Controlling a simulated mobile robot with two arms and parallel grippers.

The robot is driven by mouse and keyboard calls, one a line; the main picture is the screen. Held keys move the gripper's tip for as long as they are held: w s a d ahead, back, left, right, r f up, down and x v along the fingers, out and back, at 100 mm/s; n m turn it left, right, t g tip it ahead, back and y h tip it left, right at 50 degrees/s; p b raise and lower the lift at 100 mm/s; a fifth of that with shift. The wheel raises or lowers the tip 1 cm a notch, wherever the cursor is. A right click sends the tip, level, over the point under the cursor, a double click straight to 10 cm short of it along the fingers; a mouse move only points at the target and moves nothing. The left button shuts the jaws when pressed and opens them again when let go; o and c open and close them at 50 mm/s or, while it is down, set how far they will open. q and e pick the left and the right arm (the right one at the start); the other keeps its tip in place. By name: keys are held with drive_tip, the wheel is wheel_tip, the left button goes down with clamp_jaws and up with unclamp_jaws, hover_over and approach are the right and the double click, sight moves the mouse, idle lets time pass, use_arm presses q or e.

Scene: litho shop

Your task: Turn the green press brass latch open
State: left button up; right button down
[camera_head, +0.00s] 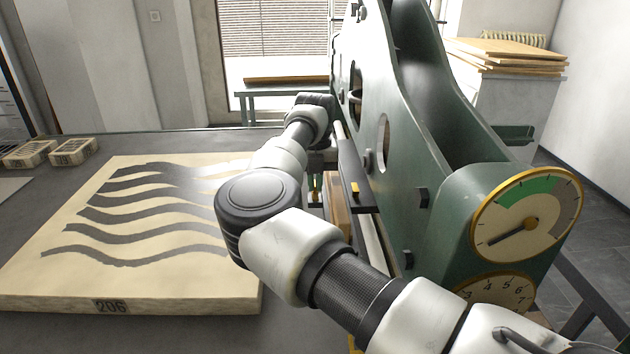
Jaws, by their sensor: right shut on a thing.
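The green press (455,205) stands right of centre, with its tall green side frame running away from me. My right arm comes in from the lower right, bends over the bench and reaches back to the press's left side. My right gripper (317,172) is beyond the forearm and mostly hidden by my own wrist. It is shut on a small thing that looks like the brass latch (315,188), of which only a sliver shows. How far the latch is turned I cannot tell. My left gripper is not in view.
A pale stone slab (90,275) with dark wavy bands, marked 206, lies on the dark bench to the left. Two small crates (73,151) sit at the far left. A round gauge (525,215) faces me on the press's near end. Stacked boards (508,55) lie at the back right.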

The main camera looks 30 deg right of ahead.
sight(315, 183)
drive_tip(key=shift+r, duration=0.1)
drive_tip(key=c, duration=1.3)
unclamp_jaws()
wheel_tip(315, 183, up, 11)
drive_tip(key=shift+f, duration=0.1)
